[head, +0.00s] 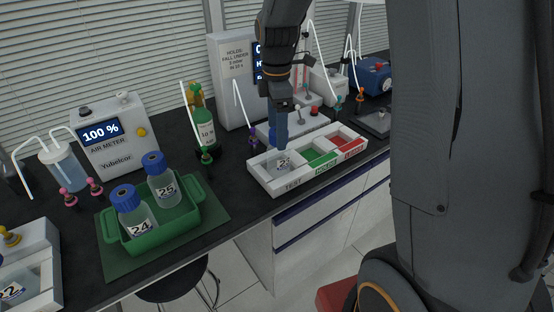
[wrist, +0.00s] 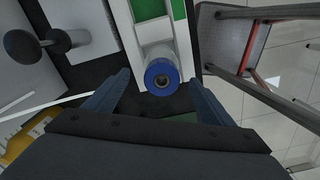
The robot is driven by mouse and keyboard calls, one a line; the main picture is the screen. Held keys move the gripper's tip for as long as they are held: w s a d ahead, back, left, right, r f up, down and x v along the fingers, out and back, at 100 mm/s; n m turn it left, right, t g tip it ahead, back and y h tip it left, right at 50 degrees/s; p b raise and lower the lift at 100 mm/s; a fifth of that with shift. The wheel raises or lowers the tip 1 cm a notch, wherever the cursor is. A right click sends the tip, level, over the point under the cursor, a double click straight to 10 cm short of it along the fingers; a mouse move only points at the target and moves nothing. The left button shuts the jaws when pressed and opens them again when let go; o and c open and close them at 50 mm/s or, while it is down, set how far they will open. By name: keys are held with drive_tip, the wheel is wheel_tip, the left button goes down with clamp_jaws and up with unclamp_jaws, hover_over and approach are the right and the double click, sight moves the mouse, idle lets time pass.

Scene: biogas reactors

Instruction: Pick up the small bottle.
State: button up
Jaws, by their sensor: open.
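The small bottle (head: 284,164), with a label that seems to read 23, stands in the left compartment of the white three-part tray (head: 270,186), marked TEST. My gripper (head: 279,144) is above that compartment, pointing down, and hides the bottle's top in the head view. In the wrist view the bottle's blue cap (wrist: 161,76) shows from above, roughly centred between the two open fingers of my gripper (wrist: 162,82). I see no clear contact between fingers and cap.
The tray's other compartments are green (head: 318,158) and red (head: 346,143). A green crate (head: 150,240) holds two larger blue-capped bottles, 24 (head: 138,222) and 25 (head: 164,188). A green gas bottle (head: 204,133) and a white display box (head: 232,75) stand behind.

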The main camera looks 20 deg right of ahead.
sight(278, 156)
drive_tip(key=f, duration=0.2)
drive_tip(key=f+p, duration=0.2)
drive_tip(key=f, duration=0.1)
drive_tip(key=shift+s+d+f, duration=0.2)
drive_tip(key=shift+d+f, duration=0.05)
drive_tip(key=shift+f, duration=0.05)
drive_tip(key=shift+f+p, duration=0.3)
drive_tip(key=shift+f, duration=0.3)
drive_tip(key=shift+c, duration=0.3)
drive_tip(key=c, duration=1.3)
